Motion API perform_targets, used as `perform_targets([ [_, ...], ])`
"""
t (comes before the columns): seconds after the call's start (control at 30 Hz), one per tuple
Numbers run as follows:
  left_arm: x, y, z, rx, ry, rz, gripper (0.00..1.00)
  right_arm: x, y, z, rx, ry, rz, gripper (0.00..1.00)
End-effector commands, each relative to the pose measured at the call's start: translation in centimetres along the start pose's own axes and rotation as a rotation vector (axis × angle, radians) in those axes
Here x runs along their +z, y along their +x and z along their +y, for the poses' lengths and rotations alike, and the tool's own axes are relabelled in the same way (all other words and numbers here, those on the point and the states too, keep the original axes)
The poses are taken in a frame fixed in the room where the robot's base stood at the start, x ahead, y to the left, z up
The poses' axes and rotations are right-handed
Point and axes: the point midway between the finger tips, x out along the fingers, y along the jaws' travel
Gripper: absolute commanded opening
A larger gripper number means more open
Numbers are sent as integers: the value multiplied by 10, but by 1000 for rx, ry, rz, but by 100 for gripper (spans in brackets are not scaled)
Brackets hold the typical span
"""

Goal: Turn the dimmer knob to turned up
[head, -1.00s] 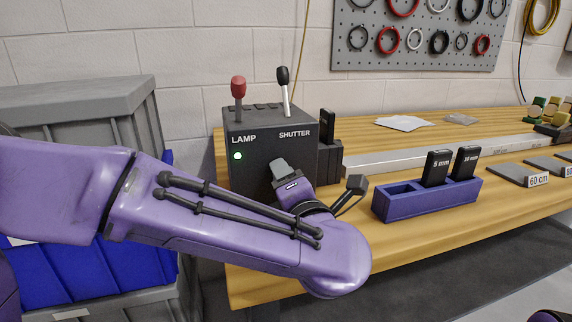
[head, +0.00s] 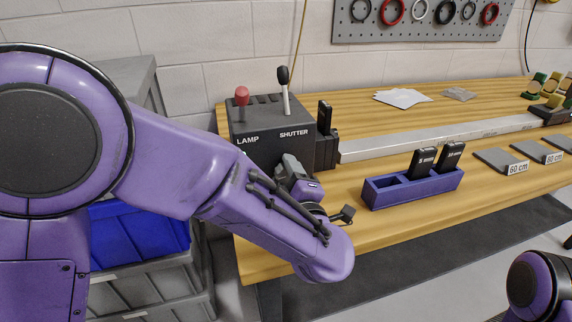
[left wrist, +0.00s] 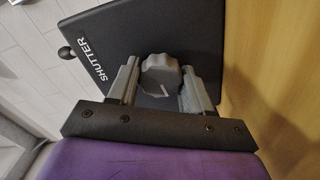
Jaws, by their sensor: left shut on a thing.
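The dimmer knob (left wrist: 162,76) is a dark grey lobed knob on the front face of the black control box (left wrist: 195,35). A short pale mark shows on its lower part in the left wrist view. My left gripper (left wrist: 159,67) is shut on the knob, one finger at each side. In the head view my left gripper (head: 288,168) is at the box's front, below the SHUTTER label, and it hides the knob. My right gripper is not in view.
The box (head: 270,122) carries a red-tipped lever (head: 242,96) and a black-tipped lever (head: 283,76). A blue holder (head: 410,189) with black plates stands on the wooden bench to the right. A metal rail (head: 440,138) runs behind it. Grey bins stand at left.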

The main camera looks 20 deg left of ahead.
Motion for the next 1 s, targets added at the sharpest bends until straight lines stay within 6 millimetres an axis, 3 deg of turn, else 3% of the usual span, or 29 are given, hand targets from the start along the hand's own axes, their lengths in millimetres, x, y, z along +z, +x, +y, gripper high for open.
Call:
perform_targets([
  [0.67, 0, 0, -2, -3, 68, -1, 19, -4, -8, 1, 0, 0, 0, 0],
  [0.7, 0, 0, -2, -3, 68, -1, 53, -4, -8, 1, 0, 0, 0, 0],
  [0.77, 0, 0, -2, -2, 68, -1, 72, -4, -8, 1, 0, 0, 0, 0],
  [1.0, 0, 0, 0, -1, 66, 0, 74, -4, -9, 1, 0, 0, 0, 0],
])
